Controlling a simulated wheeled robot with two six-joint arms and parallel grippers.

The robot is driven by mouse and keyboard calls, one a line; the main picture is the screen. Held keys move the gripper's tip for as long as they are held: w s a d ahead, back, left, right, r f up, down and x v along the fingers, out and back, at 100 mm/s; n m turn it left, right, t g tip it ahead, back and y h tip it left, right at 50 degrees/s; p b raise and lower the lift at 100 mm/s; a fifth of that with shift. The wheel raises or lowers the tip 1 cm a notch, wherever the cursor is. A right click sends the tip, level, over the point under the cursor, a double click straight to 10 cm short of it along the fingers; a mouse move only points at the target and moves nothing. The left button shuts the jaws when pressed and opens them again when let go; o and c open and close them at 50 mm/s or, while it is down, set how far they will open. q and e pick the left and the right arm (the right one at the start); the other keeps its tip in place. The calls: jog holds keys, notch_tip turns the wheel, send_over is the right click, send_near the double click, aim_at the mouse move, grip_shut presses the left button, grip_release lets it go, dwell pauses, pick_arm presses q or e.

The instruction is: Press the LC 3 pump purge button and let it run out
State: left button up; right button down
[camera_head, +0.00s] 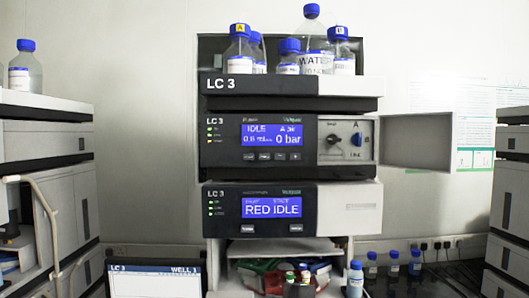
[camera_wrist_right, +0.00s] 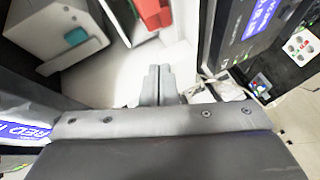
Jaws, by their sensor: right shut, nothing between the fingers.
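The LC 3 pump module (camera_head: 285,140) is in the middle of the stack in the head view. My left gripper is not in view.
Below the pump is another LC 3 module (camera_head: 290,209) whose display reads RED IDLE. Several blue-capped bottles stand on the top tray (camera_head: 290,86). A laptop screen (camera_head: 155,280) stands at lower left. Other instrument stacks flank both sides. A power strip (camera_wrist_right: 301,46) shows in the wrist view.

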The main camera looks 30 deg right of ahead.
aim_at(271, 160)
jog(key=s+a+r+n+t+y, duration=0.1)
jog(key=r+n, duration=0.3)
jog(key=r, duration=0.6)
jog(key=s+a+r+n+t+y, duration=0.2)
jog(key=s+a+r+n, duration=0.1)
jog(key=r, duration=0.8)
jog(key=s+a+r+n+t+y, duration=0.1)
jog(key=r+n, duration=0.4)
jog(key=r, duration=0.5)
jog(key=shift+s+a+r+t+y+p, duration=0.3)
jog(key=shift+s+a+r+t+p, duration=0.15)
jog(key=shift+s, duration=0.8)
jog(key=w+d+p, duration=0.1)
jog(key=w, duration=0.1)
jog(key=w+d+p, duration=0.1)
jog(key=w+d, duration=0.1)
jog(key=w, duration=0.1)
jog(key=w+d+p, duration=0.1)
jog(key=w+p, duration=0.1)
jog(key=shift+w+d, duration=0.15)
jog(key=shift+d, duration=0.15)
jog(key=shift+w, duration=0.1)
